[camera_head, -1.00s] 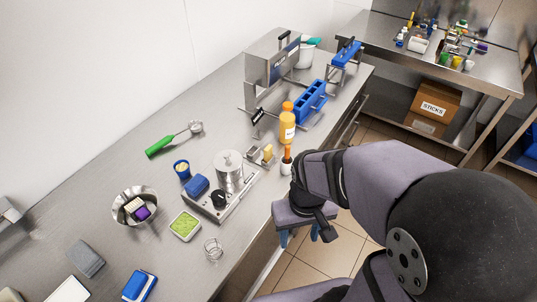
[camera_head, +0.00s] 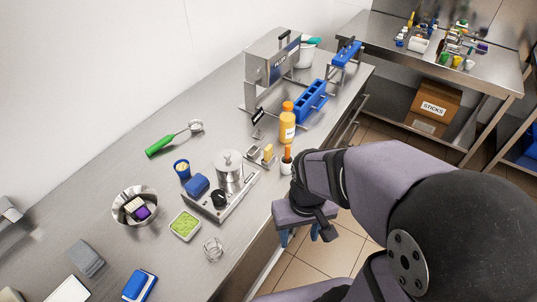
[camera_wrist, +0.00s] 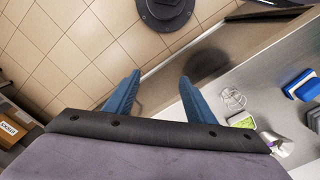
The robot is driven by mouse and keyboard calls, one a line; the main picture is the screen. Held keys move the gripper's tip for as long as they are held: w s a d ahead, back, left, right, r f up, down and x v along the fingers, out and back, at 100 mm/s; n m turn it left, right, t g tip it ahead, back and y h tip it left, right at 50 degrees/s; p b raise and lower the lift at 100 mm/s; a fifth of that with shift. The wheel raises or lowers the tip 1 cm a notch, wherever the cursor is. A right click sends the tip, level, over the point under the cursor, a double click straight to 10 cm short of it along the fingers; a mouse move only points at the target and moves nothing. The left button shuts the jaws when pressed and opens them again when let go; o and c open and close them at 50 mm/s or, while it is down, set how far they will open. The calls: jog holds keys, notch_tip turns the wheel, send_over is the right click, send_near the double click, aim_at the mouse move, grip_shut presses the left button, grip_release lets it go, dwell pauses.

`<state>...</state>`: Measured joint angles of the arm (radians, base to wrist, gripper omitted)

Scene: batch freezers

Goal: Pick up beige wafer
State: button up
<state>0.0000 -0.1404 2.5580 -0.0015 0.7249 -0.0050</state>
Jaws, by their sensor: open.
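No piece shows clearly as a beige wafer. A small upright pale-yellow piece (camera_head: 268,152) stands in or beside a small metal holder on the counter, near the orange bottle; it is too small to identify. My gripper (camera_head: 301,236) hangs off the counter's front edge, over the tiled floor, with its blue fingers pointing down. In the wrist view my gripper (camera_wrist: 159,76) has its two blue fingers apart, with only floor and the counter edge between and beyond them. It is empty and touches nothing.
The steel counter (camera_head: 100,200) holds an orange bottle (camera_head: 287,122), a steel pot (camera_head: 229,168) on a flat device, a green tray (camera_head: 185,226), a steel bowl (camera_head: 124,219), a wire ring (camera_head: 213,247) and a blue rack (camera_head: 311,100). The counter's left back is mostly clear.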

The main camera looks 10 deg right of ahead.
notch_tip(320, 180, up, 5)
jog(key=w+d+n+t+h+b, duration=0.15)
jog(key=w+d+t, duration=0.4)
jog(key=w, duration=0.85)
jog(key=w+d+t+h+b, duration=0.1)
jog(key=w+d+t+b, duration=0.45)
jog(key=w, duration=0.85)
jog(key=w+a+n+t+y, duration=0.2)
jog(key=w+n+t+y, duration=0.15)
jog(key=w+y, duration=0.45)
jog(key=s+a+n+y+b, duration=0.1)
jog(key=y, duration=0.1)
jog(key=s+a+n+g+y, duration=0.1)
jog(key=s+y, duration=0.1)
jog(key=y, duration=0.1)
jog(key=s+a+n+y+b, duration=0.1)
jog(key=s+y, duration=0.1)
jog(key=shift+f+n+g+b, duration=0.3)
jog(key=shift+f+n+g, duration=0.05)
jog(key=shift+f+n, duration=0.05)
send_near(270, 149)
jog(key=x, duration=0.3)
jog(key=shift+f, duration=0.1)
jog(key=shift+p+x, duration=2.05)
jog(key=shift+x, duration=1.1)
jog(key=shift+w+a, duration=0.3)
jog(key=shift+w, duration=0.15)
jog(key=shift+c, duration=0.3)
